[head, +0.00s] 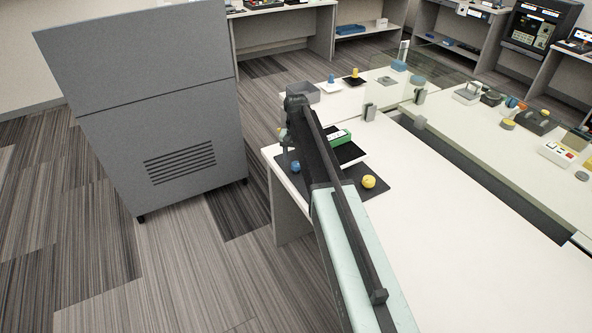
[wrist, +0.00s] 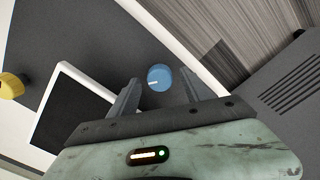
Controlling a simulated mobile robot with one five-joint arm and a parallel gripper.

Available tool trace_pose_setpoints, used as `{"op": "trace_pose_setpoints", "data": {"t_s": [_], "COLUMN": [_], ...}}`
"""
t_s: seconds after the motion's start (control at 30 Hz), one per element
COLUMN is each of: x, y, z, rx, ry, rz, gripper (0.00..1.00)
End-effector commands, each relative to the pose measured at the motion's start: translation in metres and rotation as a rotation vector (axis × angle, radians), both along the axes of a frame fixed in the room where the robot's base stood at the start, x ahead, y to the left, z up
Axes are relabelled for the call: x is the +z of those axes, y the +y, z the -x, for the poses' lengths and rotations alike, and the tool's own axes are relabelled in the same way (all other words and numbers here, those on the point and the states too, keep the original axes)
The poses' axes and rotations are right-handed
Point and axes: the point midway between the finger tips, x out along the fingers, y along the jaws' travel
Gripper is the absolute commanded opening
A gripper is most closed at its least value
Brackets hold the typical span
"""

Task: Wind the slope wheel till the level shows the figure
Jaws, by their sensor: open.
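A blue knob (wrist: 159,77) with a white pointer mark sits on a dark base plate (wrist: 95,30); the head view also shows this knob (head: 296,167) near the table's left edge. A yellow knob (head: 369,181) is at the plate's other end and shows in the wrist view (wrist: 12,86). I cannot tell which knob is the slope wheel. A green box (head: 338,137) with a pale top, perhaps the level, rests by a black panel (head: 350,153); its figure is unreadable. My gripper (wrist: 160,92) is open, its fingers on either side of the blue knob, with no clear contact.
A tall grey cabinet (head: 155,110) stands left of the table, across a strip of floor. The white table (head: 450,235) is bare at the front right. A second bench (head: 480,135) holds several devices.

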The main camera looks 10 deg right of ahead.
Motion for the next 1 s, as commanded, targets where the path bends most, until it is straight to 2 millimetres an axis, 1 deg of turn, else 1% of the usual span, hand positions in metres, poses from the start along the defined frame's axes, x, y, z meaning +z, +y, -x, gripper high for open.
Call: {"op": "trace_pose_setpoints", "data": {"t_s": [0.03, 0.27, 0.3, 0.37, 0.4, 0.47, 0.5, 0.77, 1.0], "x": [-0.007, -0.0043, -0.0043, -0.0042, -0.0042, -0.0042, -0.0042, -0.0043, -0.0043], "y": [-0.0002, -0.0005, -0.0006, -0.0007, -0.0008, -0.0008, -0.0009, -0.0013, -0.0015], "z": [0.0001, 0.0001, 0.0001, 0.0001, 0.0001, 0.0001, 0.0001, 0.0, 0.0], "rx": [0.0, 0.0, -0.001, -0.001, -0.001, -0.001, -0.001, 0.02, 0.136], "ry": [0.0, 0.0, 0.0, 0.0, 0.0, 0.0, 0.0, 0.0, 0.0], "rz": [0.0, 0.0, 0.0, 0.0, 0.0, 0.0, 0.0, 0.0, 0.0], "gripper": [0.56, 0.56, 0.51, 0.34, 0.23, 0.06, 0.0, 0.0, 0.0]}}
